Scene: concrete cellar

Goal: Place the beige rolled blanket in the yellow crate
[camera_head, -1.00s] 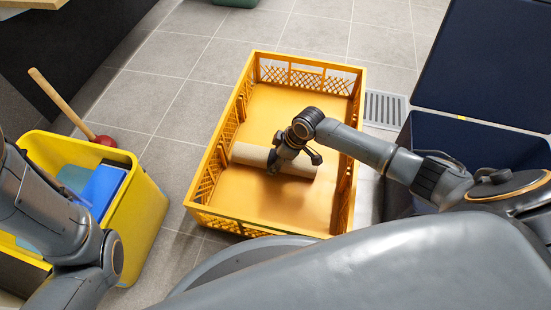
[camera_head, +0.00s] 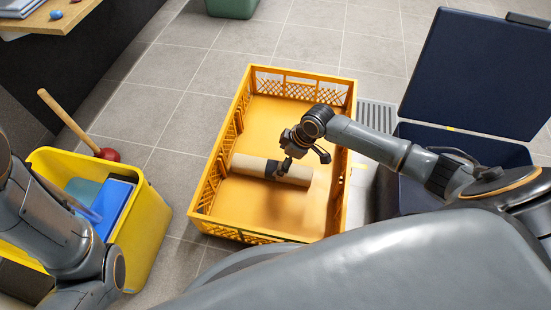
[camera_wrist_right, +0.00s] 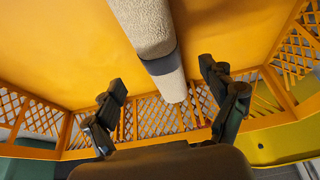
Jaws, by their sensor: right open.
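The beige rolled blanket (camera_head: 250,165) with a dark band lies across the inside of the yellow crate (camera_head: 232,228), within its walls. It also shows in the right wrist view (camera_wrist_right: 145,25), running between and beyond the fingers. My right gripper (camera_head: 304,160) is over the blanket, just right of the band in the head view, and hides a little of it. In the right wrist view the right gripper (camera_wrist_right: 162,78) has its fingers spread wide, one to each side of the roll, with gaps. My left gripper is not in view; only my left arm shows.

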